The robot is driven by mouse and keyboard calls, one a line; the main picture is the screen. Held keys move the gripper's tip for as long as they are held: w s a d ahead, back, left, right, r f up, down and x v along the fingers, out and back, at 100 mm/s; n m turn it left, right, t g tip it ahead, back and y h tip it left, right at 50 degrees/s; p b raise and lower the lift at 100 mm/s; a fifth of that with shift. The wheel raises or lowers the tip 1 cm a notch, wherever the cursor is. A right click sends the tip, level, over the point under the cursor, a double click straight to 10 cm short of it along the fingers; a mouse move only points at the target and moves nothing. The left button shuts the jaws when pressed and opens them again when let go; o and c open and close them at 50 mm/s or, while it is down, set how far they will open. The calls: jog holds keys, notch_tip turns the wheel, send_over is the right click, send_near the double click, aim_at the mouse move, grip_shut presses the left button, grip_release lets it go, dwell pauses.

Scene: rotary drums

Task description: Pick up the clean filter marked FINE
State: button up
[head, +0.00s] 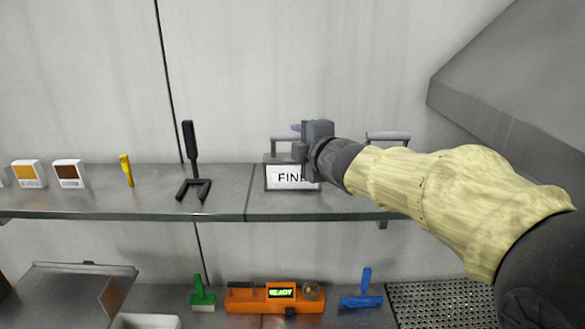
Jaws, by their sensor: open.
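The clean filter marked FINE (283,178) stands on the upper shelf, a grey box with a white label on its front and a handle bar on top. My gripper (298,135) is at its top right, near the handle, and it is open. My gripper and wrist cover the right part of the filter and the end of its label. I cannot tell whether the fingers are around the handle or in front of it.
The upper shelf (100,203) also holds a black forked tool (191,160), a yellow tool (126,170) and small boxes (69,173). A second handle (388,136) shows behind my arm. Below are a green brush (202,293), an orange READY device (275,297) and a blue tool (362,293).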

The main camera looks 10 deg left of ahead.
aim_at(291, 138)
jog(key=shift+w+a+f, duration=0.1)
jog(key=shift+w+a, duration=0.1)
jog(key=shift+w, duration=0.1)
jog(key=shift+s, duration=0.1)
jog(key=shift+w+a+p, duration=0.45)
jog(key=shift+w, duration=0.1)
jog(key=p+x, duration=0.1)
jog(key=x, duration=0.3)
jog(key=shift+p, duration=0.4)
jog(key=shift+d, duration=0.1)
